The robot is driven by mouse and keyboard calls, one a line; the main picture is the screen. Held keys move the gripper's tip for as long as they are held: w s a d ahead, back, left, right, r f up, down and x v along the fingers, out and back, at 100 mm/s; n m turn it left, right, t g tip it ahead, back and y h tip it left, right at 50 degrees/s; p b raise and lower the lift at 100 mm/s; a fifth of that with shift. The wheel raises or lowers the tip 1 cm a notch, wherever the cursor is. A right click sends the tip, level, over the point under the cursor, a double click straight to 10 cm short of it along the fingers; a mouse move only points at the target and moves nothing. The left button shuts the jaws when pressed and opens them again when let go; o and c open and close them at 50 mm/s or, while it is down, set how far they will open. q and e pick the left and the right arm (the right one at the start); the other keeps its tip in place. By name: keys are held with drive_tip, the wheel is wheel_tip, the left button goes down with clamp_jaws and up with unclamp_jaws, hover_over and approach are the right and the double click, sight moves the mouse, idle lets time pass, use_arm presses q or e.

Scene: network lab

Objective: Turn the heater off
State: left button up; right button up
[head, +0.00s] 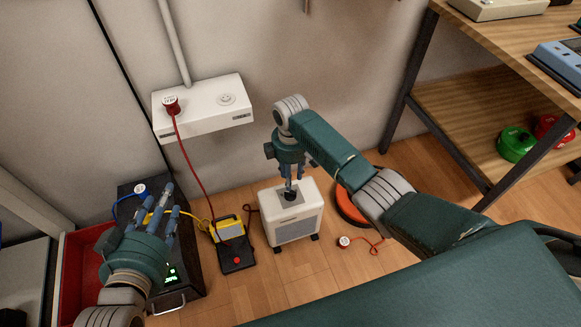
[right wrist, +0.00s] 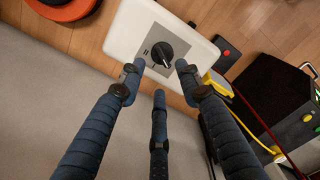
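The heater (head: 300,225) is a small white box on the wood floor near the wall. Its top has a grey panel with a black dial knob (right wrist: 162,53) carrying a white pointer mark. My right gripper (head: 290,184) points down just above the knob. In the right wrist view its fingers (right wrist: 160,70) are apart, with the knob between and slightly beyond the two upper tips; a gap shows on each side. The third finger is below the knob. My left gripper (head: 158,204) is open and empty at the left, above a black box (head: 190,280).
A white wall outlet (head: 205,107) holds a red plug (head: 171,105) with a red cable running down. A yellow-black device (head: 232,240) stands left of the heater. An orange disc-like object (head: 350,205) and a loose red-white plug (head: 344,242) lie right. A wooden shelf (head: 455,110) stands at right.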

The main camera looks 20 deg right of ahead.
drive_tip(key=shift+r, duration=2.4)
